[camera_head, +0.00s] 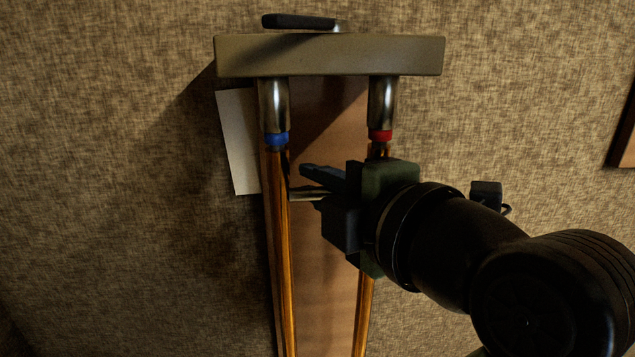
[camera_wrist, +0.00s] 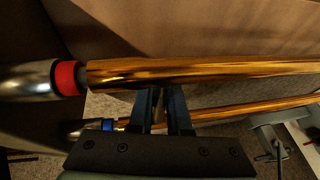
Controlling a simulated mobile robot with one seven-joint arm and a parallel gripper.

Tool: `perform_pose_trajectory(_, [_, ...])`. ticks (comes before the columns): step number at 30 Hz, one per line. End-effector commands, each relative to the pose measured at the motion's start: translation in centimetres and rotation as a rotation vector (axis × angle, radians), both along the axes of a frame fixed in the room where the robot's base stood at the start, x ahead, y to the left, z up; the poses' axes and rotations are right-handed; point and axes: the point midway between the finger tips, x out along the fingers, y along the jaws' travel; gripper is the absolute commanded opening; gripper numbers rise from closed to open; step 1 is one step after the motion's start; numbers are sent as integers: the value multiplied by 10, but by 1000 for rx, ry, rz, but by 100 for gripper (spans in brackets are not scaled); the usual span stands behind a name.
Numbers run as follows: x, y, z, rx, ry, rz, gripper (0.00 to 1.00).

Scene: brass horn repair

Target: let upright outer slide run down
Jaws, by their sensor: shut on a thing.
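The outer slide, two long brass tubes, hangs upright in the head view; its left tube (camera_head: 280,240) is clear and the right is partly behind my gripper. The right tube (camera_wrist: 200,70) is nearest in the wrist view. Silver sleeves with a blue ring (camera_head: 277,138) and a red ring (camera_head: 380,134) sit just above the tube tops, with a small gap at the red ring (camera_wrist: 67,78). My gripper (camera_head: 315,183) is shut on the slide's cross brace (camera_head: 306,195) between the tubes, just below the rings. The brace (camera_wrist: 159,105) is mostly hidden by the fingers. The lower ends are out of view.
A beige holder bar (camera_head: 330,56) with a dark handle (camera_head: 298,21) spans the top, above the sleeves. A brown board (camera_head: 322,265) lies behind the tubes, and a white sheet (camera_head: 238,140) at its left.

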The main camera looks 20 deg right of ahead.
Motion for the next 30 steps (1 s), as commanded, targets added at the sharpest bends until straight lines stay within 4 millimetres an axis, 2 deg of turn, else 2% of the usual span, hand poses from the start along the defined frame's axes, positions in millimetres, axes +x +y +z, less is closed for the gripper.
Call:
perform_pose_trajectory(8, [0,0,-2,0,0,1,0])
perform_pose_trajectory(19, [0,0,-36,-1,1,1,0])
perform_pose_trajectory(29, [0,0,-34,-1,-1,1,0])
perform_pose_trajectory(30, [0,1,-34,-1,-2,1,19])
